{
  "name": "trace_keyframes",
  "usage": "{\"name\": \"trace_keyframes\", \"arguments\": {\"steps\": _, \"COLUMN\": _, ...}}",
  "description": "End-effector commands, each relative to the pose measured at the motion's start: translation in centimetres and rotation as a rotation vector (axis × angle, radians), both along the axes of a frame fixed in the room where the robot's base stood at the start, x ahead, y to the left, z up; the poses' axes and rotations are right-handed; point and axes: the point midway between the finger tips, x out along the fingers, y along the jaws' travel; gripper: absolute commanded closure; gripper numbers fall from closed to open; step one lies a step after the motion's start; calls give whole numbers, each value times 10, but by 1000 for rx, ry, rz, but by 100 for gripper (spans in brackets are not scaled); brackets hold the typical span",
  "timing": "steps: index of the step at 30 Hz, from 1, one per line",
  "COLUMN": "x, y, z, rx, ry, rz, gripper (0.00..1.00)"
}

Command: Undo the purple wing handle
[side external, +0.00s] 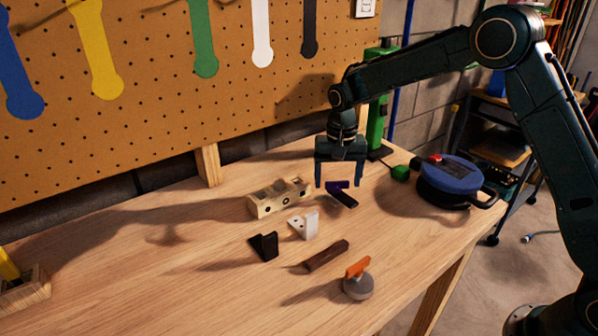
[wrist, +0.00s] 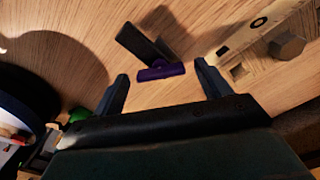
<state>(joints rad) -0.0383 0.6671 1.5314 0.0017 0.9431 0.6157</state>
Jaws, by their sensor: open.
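The purple wing handle (side external: 337,184) sits at one end of a dark bar-shaped piece (side external: 344,198) on the wooden bench. In the wrist view the purple wing handle (wrist: 160,72) lies crosswise near the end of the dark piece (wrist: 142,42). My gripper (side external: 338,184) is open and points down over the handle. In the wrist view my gripper (wrist: 161,82) has its fingers apart, with the handle between and just beyond the tips. The fingers do not appear to touch it. The exact height gap is hard to tell.
A wooden block with holes (side external: 280,197) stands left of the handle. A white bracket (side external: 304,226), a black bracket (side external: 264,246), a brown bar (side external: 326,256) and an orange-handled knob (side external: 358,280) lie in front. A blue round device (side external: 450,176) and green block (side external: 400,172) stand right.

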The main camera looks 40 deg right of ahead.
Motion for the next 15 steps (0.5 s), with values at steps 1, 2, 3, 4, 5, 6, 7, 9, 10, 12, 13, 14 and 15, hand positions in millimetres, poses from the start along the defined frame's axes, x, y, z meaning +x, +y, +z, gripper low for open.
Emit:
{"name": "trace_keyframes", "arguments": {"steps": 1, "x": 0, "y": 0, "z": -1, "rx": 0, "ry": 0, "rz": 0, "gripper": 24}}
{"name": "trace_keyframes", "arguments": {"steps": 2, "x": 0, "y": 0, "z": -1, "rx": 0, "ry": 0, "rz": 0, "gripper": 24}}
{"name": "trace_keyframes", "arguments": {"steps": 3, "x": 0, "y": 0, "z": -1, "rx": 0, "ry": 0, "rz": 0, "gripper": 24}}
{"name": "trace_keyframes", "arguments": {"steps": 4, "x": 0, "y": 0, "z": -1, "rx": 0, "ry": 0, "rz": 0, "gripper": 24}}
{"name": "trace_keyframes", "arguments": {"steps": 5, "x": 0, "y": 0, "z": -1, "rx": 0, "ry": 0, "rz": 0, "gripper": 24}}
{"name": "trace_keyframes", "arguments": {"steps": 6, "x": 0, "y": 0, "z": -1, "rx": 0, "ry": 0, "rz": 0, "gripper": 24}}
{"name": "trace_keyframes", "arguments": {"steps": 7, "x": 0, "y": 0, "z": -1, "rx": 0, "ry": 0, "rz": 0, "gripper": 24}}
{"name": "trace_keyframes", "arguments": {"steps": 9, "x": 0, "y": 0, "z": -1, "rx": 0, "ry": 0, "rz": 0, "gripper": 31}}
{"name": "trace_keyframes", "arguments": {"steps": 10, "x": 0, "y": 0, "z": -1, "rx": 0, "ry": 0, "rz": 0, "gripper": 37}}
{"name": "trace_keyframes", "arguments": {"steps": 12, "x": 0, "y": 0, "z": -1, "rx": 0, "ry": 0, "rz": 0, "gripper": 51}}
{"name": "trace_keyframes", "arguments": {"steps": 13, "x": 0, "y": 0, "z": -1, "rx": 0, "ry": 0, "rz": 0, "gripper": 57}}
{"name": "trace_keyframes", "arguments": {"steps": 14, "x": 0, "y": 0, "z": -1, "rx": 0, "ry": 0, "rz": 0, "gripper": 63}}
{"name": "trace_keyframes", "arguments": {"steps": 15, "x": 0, "y": 0, "z": -1, "rx": 0, "ry": 0, "rz": 0, "gripper": 68}}
